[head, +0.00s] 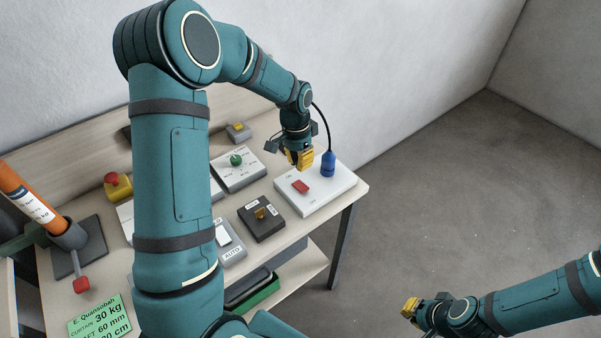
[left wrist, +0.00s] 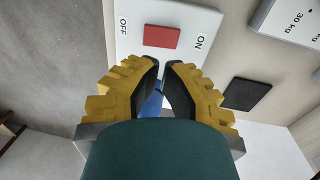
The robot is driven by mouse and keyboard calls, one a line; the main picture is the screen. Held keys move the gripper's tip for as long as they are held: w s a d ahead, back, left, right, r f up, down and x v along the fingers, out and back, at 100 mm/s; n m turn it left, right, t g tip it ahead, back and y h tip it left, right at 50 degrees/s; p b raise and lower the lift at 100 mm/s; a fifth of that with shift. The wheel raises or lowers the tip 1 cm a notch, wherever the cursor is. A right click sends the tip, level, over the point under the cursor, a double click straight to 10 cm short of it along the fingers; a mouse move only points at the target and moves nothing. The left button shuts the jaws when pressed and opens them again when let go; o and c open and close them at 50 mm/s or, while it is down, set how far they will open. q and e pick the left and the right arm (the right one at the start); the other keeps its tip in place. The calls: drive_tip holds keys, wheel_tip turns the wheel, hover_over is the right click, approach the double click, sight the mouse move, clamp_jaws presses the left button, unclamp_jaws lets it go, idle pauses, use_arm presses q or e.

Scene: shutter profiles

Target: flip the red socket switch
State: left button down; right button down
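The red socket switch (head: 300,187) is a red rocker on a white board (head: 325,198), between an ON and an OFF label. It also shows in the left wrist view (left wrist: 161,37), just beyond my fingertips. Which way it is tipped I cannot tell. A blue plug (head: 328,163) with a black cable stands on the same board. My left gripper (head: 302,162) hangs above the board, apart from the switch. Its yellow fingers (left wrist: 162,66) are drawn together with only a thin gap and hold nothing. My right gripper (head: 409,308) is far off, over the floor; its fingers are unclear.
A green rotary dial (head: 236,160) and a dark box with a yellow switch (head: 262,214) stand left of the board. A grey AUTO switch (head: 229,240), a red button (head: 117,185) and an orange cylinder (head: 27,195) are further left. The floor to the right is clear.

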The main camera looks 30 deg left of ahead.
use_arm(q)
wheel_tip(320, 180, up, 6)
drive_tip(key=shift+w+a, duration=0.2)
drive_tip(key=shift+w, duration=0.15)
idle(0.4)
